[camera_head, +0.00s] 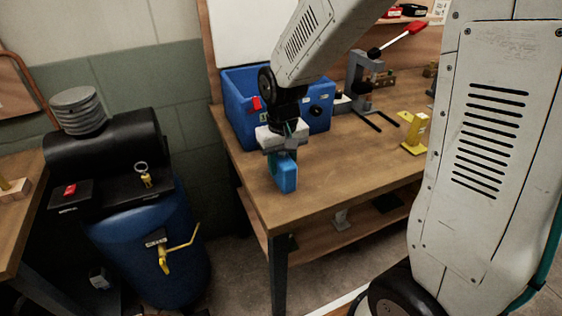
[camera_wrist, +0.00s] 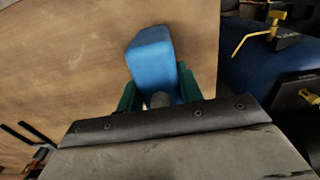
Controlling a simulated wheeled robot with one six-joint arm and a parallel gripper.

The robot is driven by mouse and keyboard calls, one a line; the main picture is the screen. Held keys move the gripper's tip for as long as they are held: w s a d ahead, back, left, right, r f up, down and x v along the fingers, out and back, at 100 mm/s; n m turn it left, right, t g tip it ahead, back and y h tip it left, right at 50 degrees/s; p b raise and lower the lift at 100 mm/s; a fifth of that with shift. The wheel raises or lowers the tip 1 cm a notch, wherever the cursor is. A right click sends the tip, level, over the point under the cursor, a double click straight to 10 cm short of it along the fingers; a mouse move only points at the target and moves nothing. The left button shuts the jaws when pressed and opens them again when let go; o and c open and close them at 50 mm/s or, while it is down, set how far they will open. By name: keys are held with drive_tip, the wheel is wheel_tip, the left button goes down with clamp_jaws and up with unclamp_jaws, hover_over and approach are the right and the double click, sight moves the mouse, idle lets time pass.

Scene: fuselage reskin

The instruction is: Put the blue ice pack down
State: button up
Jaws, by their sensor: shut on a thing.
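The blue ice pack (camera_head: 285,174) is held in my gripper (camera_head: 284,153), near the front left corner of the wooden workbench (camera_head: 330,180). In the wrist view the ice pack (camera_wrist: 152,62) sits between the two green fingers of my gripper (camera_wrist: 158,92), with wood behind it. The fingers are shut on it. The pack hangs below the gripper over the bench top; I cannot tell whether its lower end touches the wood. The bench top also shows in the wrist view (camera_wrist: 60,60).
A blue bin (camera_head: 240,120) stands at the back left of the bench, behind my gripper. A toggle clamp with a red handle (camera_head: 400,42) and a yellow bracket (camera_head: 415,132) stand farther right. A blue tank (camera_head: 150,240) is left of the bench. The bench front is clear.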

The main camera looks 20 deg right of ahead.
drive_tip(key=shift+f, duration=0.2)
drive_tip(key=o, duration=1.1)
drive_tip(key=shift+o, duration=0.2)
